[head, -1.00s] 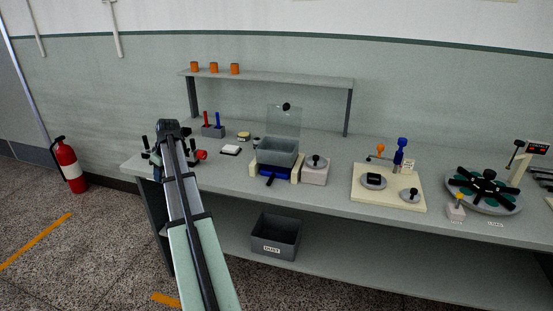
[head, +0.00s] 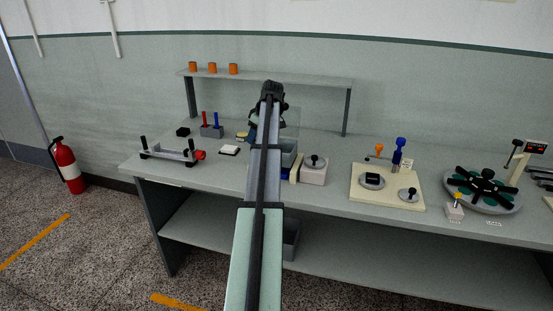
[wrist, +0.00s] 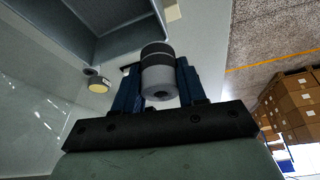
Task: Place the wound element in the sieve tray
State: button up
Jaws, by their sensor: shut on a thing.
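The wound element (wrist: 157,72), a pale grey cylinder with a dark band, is held between my gripper's blue fingers (wrist: 160,88) in the wrist view. In the head view my gripper (head: 265,118) is above the back of the bench, and my arm hides what it holds. A grey open box (head: 289,156), apparently the sieve tray, is on a cream-and-blue stand and is partly hidden by my arm. Its rim and inside also show at the top left of the wrist view (wrist: 125,45), beyond the held element. The element is apart from it.
A clear upright panel (head: 291,120) stands behind the box. A grey round-topped unit (head: 315,170) is right of it. A black-and-grey winding frame (head: 172,153), a white pad (head: 229,150) and a block with red and blue tools (head: 212,130) are on the left. A shelf (head: 320,82) is above.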

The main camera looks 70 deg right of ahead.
notch_tip(320, 180, up, 2)
jog(key=r, duration=0.1)
send_over(285, 150)
jog(key=s+a, duration=0.1)
jog(key=a, duration=0.5)
jog(key=shift+s+d+f, duration=0.15)
jog(key=shift+d+f, duration=0.05)
jog(key=shift+f, duration=4.95)
jog(key=shift+f, duration=0.1)
jog(key=o, duration=1.1)
jog(key=shift+c, duration=0.2)
jog(key=v, duration=1.2)
